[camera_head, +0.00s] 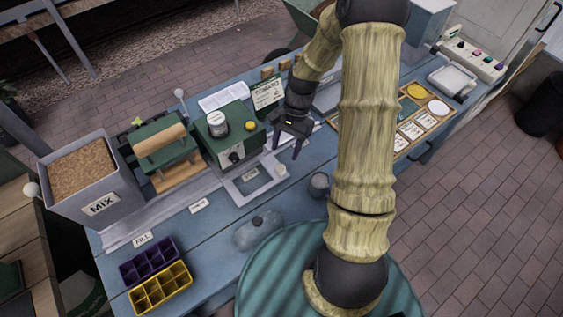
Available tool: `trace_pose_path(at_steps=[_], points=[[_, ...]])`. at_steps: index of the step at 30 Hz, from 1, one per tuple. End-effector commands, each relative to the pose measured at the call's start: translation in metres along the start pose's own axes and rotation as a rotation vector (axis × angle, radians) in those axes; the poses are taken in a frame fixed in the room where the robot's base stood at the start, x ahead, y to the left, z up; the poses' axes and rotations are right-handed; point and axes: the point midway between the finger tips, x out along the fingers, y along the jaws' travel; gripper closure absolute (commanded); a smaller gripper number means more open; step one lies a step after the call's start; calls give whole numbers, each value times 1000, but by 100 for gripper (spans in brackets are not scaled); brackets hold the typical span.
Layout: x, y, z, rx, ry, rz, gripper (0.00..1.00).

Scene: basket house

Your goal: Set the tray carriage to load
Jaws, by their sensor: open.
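A light grey square frame (247,188), which looks like the tray carriage, sits on the bench at the right end of a long pale rail (160,215). A small pale knob (281,170) stands at its right side. A small label lies inside the frame; its word is too small to read surely. My gripper (286,150) is open and empty, with its dark fingers pointing down. In the picture it is just above and right of the frame, apparently apart from it; its height above the bench is hard to tell. No label reading "load" can be made out.
A grey MIX hopper (98,204), a green roller unit (160,150) and a green box with a dial (233,155) line the rail. Purple (150,262) and yellow (160,289) cell trays, a grey watering can (257,231) and a small cup (319,184) stand nearer.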

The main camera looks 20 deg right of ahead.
Motion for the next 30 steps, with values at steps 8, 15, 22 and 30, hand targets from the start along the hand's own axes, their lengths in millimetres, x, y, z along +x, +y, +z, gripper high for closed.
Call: trace_pose_path(at_steps=[8, 15, 22, 30], points=[[48, 0, 2, -1, -4, 3, 49], [66, 0, 1, -2, -1, 1, 49], [67, 0, 0, -1, 0, 1, 49], [66, 0, 0, -1, 0, 1, 100]])
